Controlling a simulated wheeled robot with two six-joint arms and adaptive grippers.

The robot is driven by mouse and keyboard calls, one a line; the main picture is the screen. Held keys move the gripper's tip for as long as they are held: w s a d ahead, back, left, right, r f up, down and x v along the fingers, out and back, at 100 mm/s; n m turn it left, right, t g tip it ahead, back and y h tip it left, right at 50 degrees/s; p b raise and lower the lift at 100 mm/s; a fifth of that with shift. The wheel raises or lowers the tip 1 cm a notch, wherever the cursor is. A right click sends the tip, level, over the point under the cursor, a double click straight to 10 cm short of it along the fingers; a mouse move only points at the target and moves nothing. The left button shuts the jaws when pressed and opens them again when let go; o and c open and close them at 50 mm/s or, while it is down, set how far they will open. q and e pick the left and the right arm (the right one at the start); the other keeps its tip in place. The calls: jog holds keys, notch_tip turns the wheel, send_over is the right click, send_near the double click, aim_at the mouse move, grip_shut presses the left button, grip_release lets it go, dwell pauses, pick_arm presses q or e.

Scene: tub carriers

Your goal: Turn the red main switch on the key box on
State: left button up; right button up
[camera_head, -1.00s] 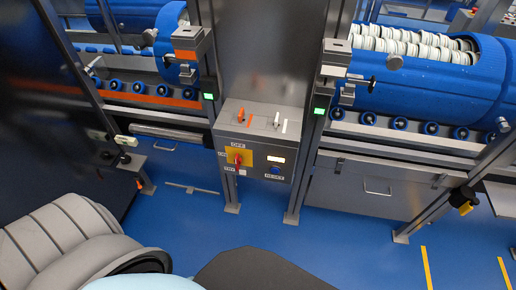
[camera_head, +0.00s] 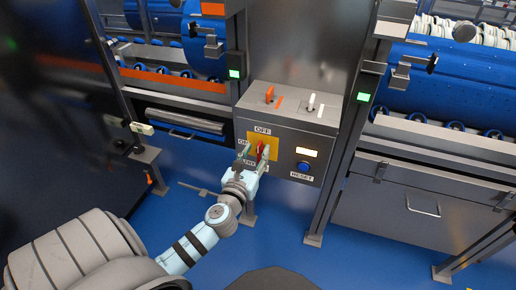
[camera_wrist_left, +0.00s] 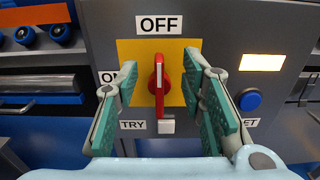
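The grey key box (camera_head: 322,146) stands between two posts in the head view. On its front is a yellow plate (camera_head: 272,141) with the red main switch (camera_head: 261,152). In the left wrist view the red switch (camera_wrist_left: 160,80) has its handle upright, under the OFF label (camera_wrist_left: 160,24). The ON label (camera_wrist_left: 108,77) is at its left, partly hidden by a finger, and TRY is at lower left. My left gripper (camera_wrist_left: 160,98) is open, with one green-padded finger on each side of the handle and gaps between. It also shows in the head view (camera_head: 254,159). My right gripper is not in view.
A blue button (camera_head: 304,167) marked RESET and a lit panel (camera_head: 306,151) sit right of the switch. An orange lever (camera_head: 269,94) and a white lever (camera_head: 311,102) are on the box's top. Metal posts flank the box.

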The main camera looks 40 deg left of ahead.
pick_arm(q)
jog(key=shift+x, duration=1.15)
grip_shut()
